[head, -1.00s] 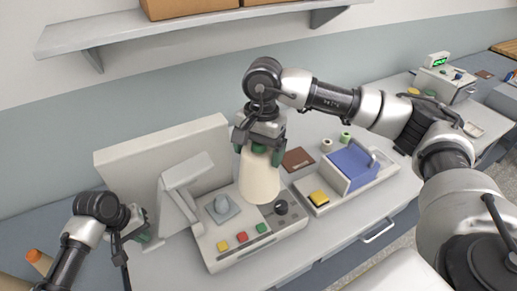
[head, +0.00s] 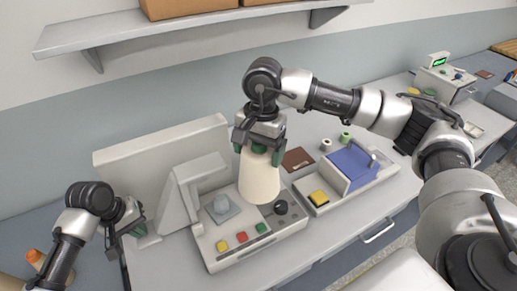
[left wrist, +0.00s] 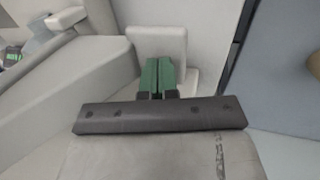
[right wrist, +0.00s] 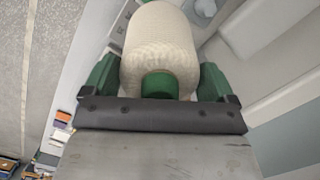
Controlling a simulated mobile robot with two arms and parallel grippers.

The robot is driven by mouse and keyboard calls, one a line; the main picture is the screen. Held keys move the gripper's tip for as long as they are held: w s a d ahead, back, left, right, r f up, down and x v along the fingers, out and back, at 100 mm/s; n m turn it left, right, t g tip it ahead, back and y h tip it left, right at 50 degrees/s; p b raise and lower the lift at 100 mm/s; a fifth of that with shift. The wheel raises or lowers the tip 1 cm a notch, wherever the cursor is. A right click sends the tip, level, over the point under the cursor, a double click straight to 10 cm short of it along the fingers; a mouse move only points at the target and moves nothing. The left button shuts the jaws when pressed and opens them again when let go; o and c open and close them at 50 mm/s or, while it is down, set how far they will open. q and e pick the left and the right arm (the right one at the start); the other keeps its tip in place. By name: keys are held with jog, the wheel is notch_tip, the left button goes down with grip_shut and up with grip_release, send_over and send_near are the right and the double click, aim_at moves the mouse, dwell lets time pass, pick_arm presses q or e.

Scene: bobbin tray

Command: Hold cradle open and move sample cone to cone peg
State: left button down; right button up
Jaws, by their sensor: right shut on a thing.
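The cream sample cone (head: 259,180) hangs wide end down from my right gripper (head: 260,150), above the grey machine (head: 215,255). The right wrist view shows its green end (right wrist: 160,85) between the fingers. A grey conical peg (head: 221,206), apparently the cone peg, stands on the machine left of the cone. The pale grey cradle arm (head: 190,188) stands behind and left of this peg. My left gripper (head: 138,228) is at the cradle's left side. In the left wrist view its green fingers (left wrist: 158,76) are together in front of a pale pad (left wrist: 158,43); contact is unclear.
A black knob (head: 281,207) and coloured buttons (head: 242,237) are on the machine. A shelf (head: 190,27) overhangs the back. An orange-topped object (head: 36,258) is at far left.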

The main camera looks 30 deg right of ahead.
pick_arm(q)
jog(key=shift+r, duration=0.15)
jog(key=shift+r, duration=1.7)
